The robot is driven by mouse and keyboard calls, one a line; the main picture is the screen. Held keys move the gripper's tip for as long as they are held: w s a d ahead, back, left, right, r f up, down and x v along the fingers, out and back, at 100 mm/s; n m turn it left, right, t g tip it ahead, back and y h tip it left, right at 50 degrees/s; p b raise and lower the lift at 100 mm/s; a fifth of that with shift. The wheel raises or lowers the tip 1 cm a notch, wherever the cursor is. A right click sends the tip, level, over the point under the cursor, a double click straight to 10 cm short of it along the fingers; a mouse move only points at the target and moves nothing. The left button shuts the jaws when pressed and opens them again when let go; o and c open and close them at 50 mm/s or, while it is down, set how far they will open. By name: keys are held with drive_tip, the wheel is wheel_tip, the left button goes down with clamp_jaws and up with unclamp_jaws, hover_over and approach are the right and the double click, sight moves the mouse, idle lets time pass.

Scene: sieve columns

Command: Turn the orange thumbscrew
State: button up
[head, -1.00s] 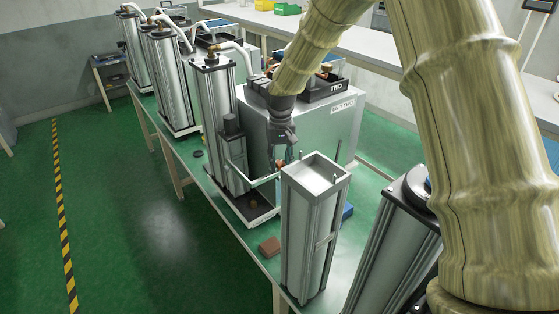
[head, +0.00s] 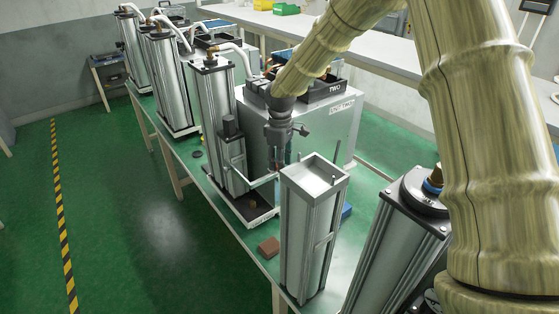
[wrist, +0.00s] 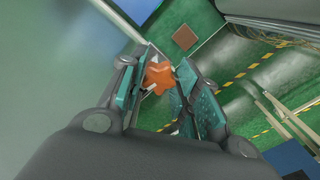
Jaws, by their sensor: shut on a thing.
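The orange thumbscrew (wrist: 158,77) is a lobed knob that shows between my fingertips in the wrist view. My gripper (wrist: 160,88) is shut on it, with a teal-padded finger on either side. In the head view my gripper (head: 277,160) points down beside the open-topped square metal column (head: 309,235), close to the rod bracket in front of the silver unit. The thumbscrew is mostly hidden by my fingers there.
A silver box (head: 325,128) marked TWO stands just behind my gripper. A tall column (head: 217,115) stands to its left. A brown block (head: 269,247) lies on the green table. Another column (head: 400,240) stands at the right front.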

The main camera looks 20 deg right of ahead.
drive_tip(key=n, duration=0.4)
drive_tip(key=shift+w+d+n, duration=0.1)
drive_tip(key=shift+d+n, duration=0.05)
drive_tip(key=shift+n, duration=0.25)
drive_tip(key=shift+p, duration=0.3)
drive_tip(key=o, duration=1)
drive_tip(key=shift+r, duration=0.15)
wheel_tip(320, 180, up, 12)
drive_tip(key=shift+f, duration=0.1)
